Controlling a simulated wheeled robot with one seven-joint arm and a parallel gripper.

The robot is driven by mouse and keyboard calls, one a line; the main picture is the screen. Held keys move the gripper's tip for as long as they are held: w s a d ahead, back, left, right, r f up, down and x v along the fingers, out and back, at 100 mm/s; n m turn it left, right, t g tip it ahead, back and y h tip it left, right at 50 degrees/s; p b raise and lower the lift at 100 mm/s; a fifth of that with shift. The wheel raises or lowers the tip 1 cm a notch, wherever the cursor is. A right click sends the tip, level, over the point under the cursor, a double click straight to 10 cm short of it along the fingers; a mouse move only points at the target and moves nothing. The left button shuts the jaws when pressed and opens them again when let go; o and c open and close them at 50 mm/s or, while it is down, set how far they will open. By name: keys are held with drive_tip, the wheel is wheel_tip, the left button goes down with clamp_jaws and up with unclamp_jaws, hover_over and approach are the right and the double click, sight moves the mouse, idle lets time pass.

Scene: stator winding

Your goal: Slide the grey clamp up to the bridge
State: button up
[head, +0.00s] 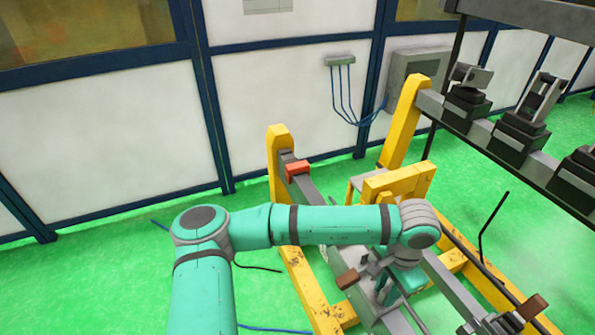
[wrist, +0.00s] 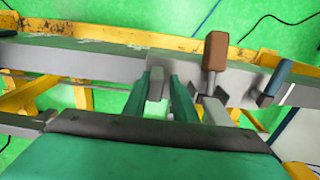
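In the wrist view, a small upright grey piece (wrist: 156,84), which looks like the grey clamp's handle, stands between the two teal fingers of my gripper (wrist: 158,90). A finger is on each side of it; whether they press on it I cannot tell. Behind it runs a grey rail (wrist: 90,60). In the head view, my gripper (head: 384,292) is low over the grey rail assembly, and my arm hides much of the clamp. I cannot tell for sure which part is the bridge.
A brown-handled clamp (wrist: 216,52) stands close right of my gripper, and a blue-grey handle (wrist: 278,78) farther right. A red block (head: 297,169) sits on the rail's far end. Yellow frame posts (head: 403,120) and a grey overhead beam (head: 520,150) with black fixtures stand at right.

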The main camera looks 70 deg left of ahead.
sight(366, 275)
drive_tip(key=shift+a, duration=2.3)
drive_tip(key=shift+w, duration=0.1)
drive_tip(key=shift+a, duration=8.25)
drive_tip(key=shift+a, duration=5.8)
drive_tip(key=shift+s+a, duration=0.2)
drive_tip(key=shift+a, duration=0.05)
